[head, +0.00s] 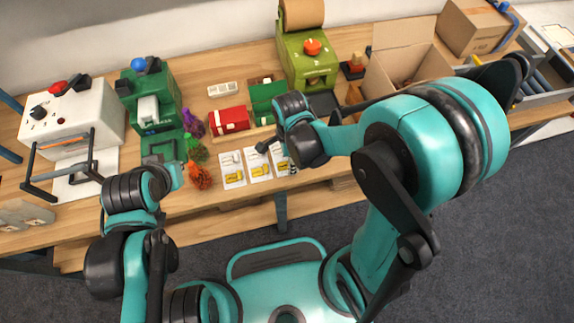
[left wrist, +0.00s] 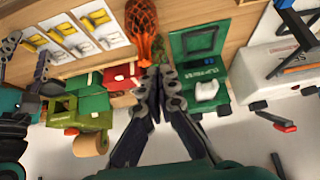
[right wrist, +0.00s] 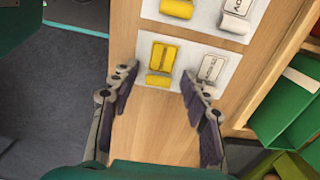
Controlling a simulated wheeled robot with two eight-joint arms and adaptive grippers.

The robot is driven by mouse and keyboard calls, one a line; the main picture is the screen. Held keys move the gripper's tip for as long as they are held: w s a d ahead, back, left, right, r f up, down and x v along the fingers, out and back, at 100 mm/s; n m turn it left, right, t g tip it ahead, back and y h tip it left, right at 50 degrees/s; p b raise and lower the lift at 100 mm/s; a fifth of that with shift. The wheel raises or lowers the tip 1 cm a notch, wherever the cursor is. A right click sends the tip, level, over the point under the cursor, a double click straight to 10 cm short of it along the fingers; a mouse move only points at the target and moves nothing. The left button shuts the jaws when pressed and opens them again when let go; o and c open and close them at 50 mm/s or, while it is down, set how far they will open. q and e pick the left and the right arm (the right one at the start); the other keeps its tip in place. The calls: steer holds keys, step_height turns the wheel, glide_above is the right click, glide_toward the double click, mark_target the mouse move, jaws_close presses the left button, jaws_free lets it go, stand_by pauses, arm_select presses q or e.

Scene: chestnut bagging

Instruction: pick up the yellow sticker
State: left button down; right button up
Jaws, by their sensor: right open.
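A white card (right wrist: 211,57) lies flat on the wooden table between my right fingers in the right wrist view. It carries two yellow stickers: an upper one (right wrist: 163,57) and a lower one (right wrist: 158,79). A pale white sticker (right wrist: 212,70) sits beside them. My right gripper (right wrist: 158,82) is open and empty, its fingers on either side of the yellow stickers. In the head view it (head: 272,150) is over the right-hand cards and partly hides them. My left gripper (left wrist: 160,74) has its fingertips together by an orange mesh bag (left wrist: 142,18); whether it touches the bag is unclear.
Another card with a yellow sticker (right wrist: 176,8) lies beyond. Green (head: 197,150) and purple mesh bags lie left of the cards. A red box (head: 230,120), a green box and a green machine (head: 150,100) stand behind. The table's front edge is near the cards.

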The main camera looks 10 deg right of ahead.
steer(key=shift+r, duration=0.1)
steer(key=shift+c, duration=1.3)
steer(key=c, duration=0.5)
